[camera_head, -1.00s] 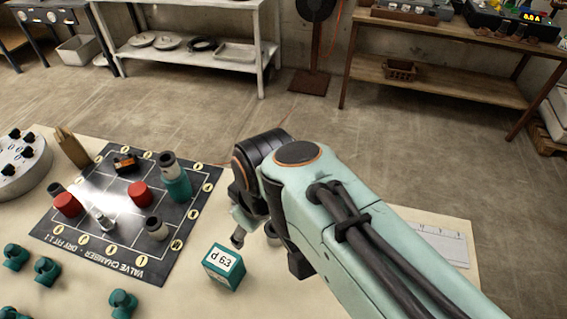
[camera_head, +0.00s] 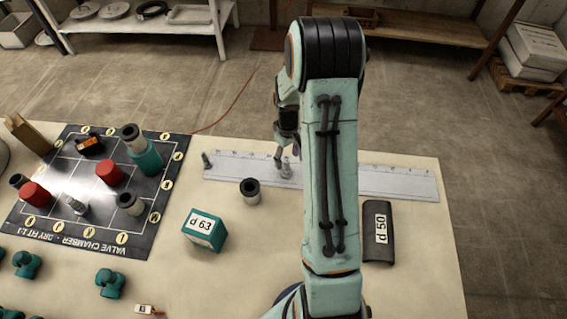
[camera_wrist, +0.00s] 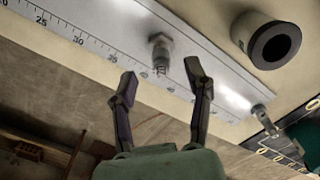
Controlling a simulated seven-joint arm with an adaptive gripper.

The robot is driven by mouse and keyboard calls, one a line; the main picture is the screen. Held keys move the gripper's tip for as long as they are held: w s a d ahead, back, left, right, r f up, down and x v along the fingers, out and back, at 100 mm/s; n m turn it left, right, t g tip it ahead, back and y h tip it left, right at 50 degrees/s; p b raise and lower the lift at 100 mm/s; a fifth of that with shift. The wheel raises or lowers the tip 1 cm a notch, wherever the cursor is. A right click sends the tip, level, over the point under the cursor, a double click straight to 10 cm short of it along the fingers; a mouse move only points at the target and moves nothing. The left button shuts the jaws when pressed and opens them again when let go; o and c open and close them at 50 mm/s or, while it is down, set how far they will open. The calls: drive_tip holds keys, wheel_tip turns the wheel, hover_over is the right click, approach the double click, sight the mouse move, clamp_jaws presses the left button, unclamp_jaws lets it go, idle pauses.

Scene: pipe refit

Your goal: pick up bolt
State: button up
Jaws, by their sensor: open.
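A grey metal bolt (camera_head: 286,169) stands on the white ruler (camera_head: 400,183), just under my gripper (camera_head: 287,152). In the wrist view the bolt (camera_wrist: 161,50) lies just beyond the fingertips of my gripper (camera_wrist: 160,77) and roughly midway between them. The fingers are spread apart with nothing between them. A second small bolt-like part (camera_head: 206,160) stands at the ruler's left end; it also shows in the wrist view (camera_wrist: 264,117). My arm hides part of the ruler and most of my gripper in the head view.
A grey ring-topped sleeve (camera_head: 250,191) stands in front of the ruler. A green d 63 block (camera_head: 205,231) and a dark d 50 half-shell (camera_head: 379,232) are nearer. The valve chamber mat (camera_head: 105,182) with several parts lies left.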

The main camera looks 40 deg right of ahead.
sight(286, 168)
drive_tip(key=shift+f, duration=1.45)
clamp_jaws()
drive_tip(key=shift+r, duration=0.1)
